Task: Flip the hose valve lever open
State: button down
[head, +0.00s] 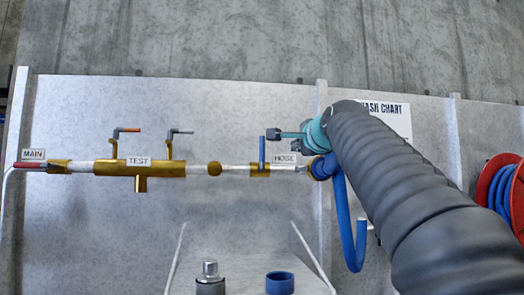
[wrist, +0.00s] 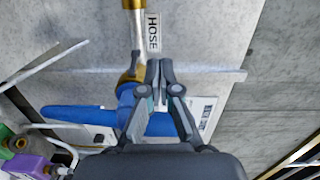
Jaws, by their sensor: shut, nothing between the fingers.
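The hose valve lever (head: 262,152) is a thin blue bar standing upright, crosswise to the pipe, on a brass valve body (head: 260,170). A white HOSE label (head: 285,159) sits just right of it and also shows in the wrist view (wrist: 153,32). My gripper (head: 275,134) is close to the right of the lever's upper end; whether they touch is unclear. In the wrist view my gripper's fingertips (wrist: 158,66) are together with nothing between them. I cannot make out the lever in the wrist view.
A blue hose (head: 346,220) hangs from the pipe's right end, below my gripper. Left are a TEST brass section (head: 140,166) with two small levers and a MAIN label (head: 33,155). A red hose reel (head: 500,190) is far right. A blue ring (head: 280,283) sits below on a shelf.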

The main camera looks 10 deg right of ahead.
aim_at(261, 153)
jog(key=shift+w+d+r, duration=0.1)
jog(key=shift+r, duration=0.4)
jog(key=shift+w, duration=0.1)
jog(key=w+a+p, duration=0.3)
jog(key=w+a, duration=0.1)
jog(key=w, duration=0.6)
jog(key=shift+w+a, duration=0.25)
